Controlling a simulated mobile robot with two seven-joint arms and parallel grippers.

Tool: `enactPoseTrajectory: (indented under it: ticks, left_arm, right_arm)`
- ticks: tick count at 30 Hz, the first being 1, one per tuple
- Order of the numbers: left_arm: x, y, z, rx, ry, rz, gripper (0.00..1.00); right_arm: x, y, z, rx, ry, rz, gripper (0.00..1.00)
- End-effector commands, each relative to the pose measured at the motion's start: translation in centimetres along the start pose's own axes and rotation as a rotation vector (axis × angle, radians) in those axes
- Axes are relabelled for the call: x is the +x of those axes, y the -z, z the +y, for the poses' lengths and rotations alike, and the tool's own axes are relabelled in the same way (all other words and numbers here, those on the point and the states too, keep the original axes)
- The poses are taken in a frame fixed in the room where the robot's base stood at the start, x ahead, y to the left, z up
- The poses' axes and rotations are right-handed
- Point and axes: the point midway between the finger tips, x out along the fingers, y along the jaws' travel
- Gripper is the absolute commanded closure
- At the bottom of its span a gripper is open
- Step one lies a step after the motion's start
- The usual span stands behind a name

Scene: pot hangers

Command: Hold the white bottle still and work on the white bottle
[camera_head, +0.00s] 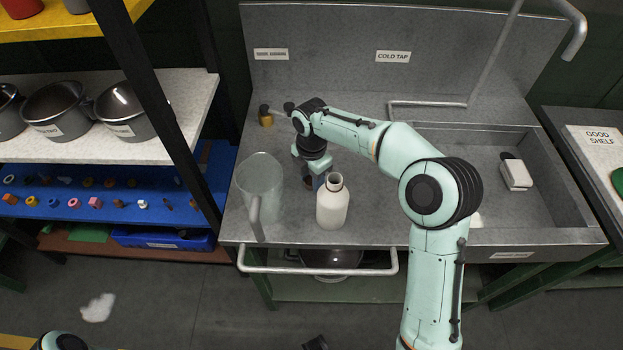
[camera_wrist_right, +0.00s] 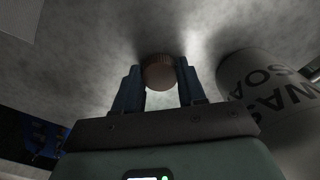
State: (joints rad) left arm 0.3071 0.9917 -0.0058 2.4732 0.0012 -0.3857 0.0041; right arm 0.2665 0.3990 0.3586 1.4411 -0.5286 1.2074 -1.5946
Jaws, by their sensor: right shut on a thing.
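The white bottle (camera_head: 332,208) stands upright near the front edge of the grey counter, its neck bare of a cap. It also shows in the right wrist view (camera_wrist_right: 262,82), with dark lettering partly cut off. My right gripper (camera_head: 314,182) is beside the bottle, just left of and behind its neck. In the right wrist view its fingers (camera_wrist_right: 160,85) are shut on a brown ribbed cap (camera_wrist_right: 160,70), apart from the bottle. No gripper is on the bottle. My left gripper is not seen; only a piece of my left arm shows at the bottom left.
A clear jug (camera_head: 260,185) stands close left of the bottle. A small yellowish item (camera_head: 266,117) sits at the back left of the counter. The sink basin (camera_head: 545,190) holds a white block (camera_head: 516,175). A rail (camera_head: 320,269) runs along the counter front.

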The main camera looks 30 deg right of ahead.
Motion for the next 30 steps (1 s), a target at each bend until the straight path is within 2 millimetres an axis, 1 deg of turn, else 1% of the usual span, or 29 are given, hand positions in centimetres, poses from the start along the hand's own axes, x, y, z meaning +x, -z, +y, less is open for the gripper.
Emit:
enactPoseTrajectory:
  ticks: [1,8,12,13,15,22,25,28,30]
  left_arm:
    - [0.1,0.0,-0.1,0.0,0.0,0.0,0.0]
    - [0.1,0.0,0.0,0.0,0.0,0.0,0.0]
    - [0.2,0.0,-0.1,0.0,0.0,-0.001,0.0]
    - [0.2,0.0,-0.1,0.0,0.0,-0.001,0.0]
    - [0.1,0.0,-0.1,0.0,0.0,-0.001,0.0]
    - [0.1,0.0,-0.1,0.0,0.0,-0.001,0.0]
    - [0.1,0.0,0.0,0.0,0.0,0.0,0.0]
    - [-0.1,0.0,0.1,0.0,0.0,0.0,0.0]
    - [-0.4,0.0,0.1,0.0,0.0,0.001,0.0]
  right_arm:
    - [0.5,0.0,0.0,0.0,0.001,0.0,0.96]
    - [0.4,0.0,0.0,0.0,-0.001,0.0,0.96]
    - [0.8,0.0,0.0,0.0,-0.001,0.0,0.96]
    - [0.8,0.0,0.0,0.0,-0.001,0.0,0.53]
    - [0.8,0.0,0.0,0.0,-0.001,0.0,0.36]
    - [0.7,0.0,0.0,0.0,-0.001,0.0,0.36]
    - [0.4,0.0,0.0,0.0,-0.002,0.0,0.36]
    - [-0.7,0.0,0.1,0.0,-0.004,-0.001,0.36]
    - [-1.9,0.0,0.1,0.001,-0.005,-0.001,0.36]
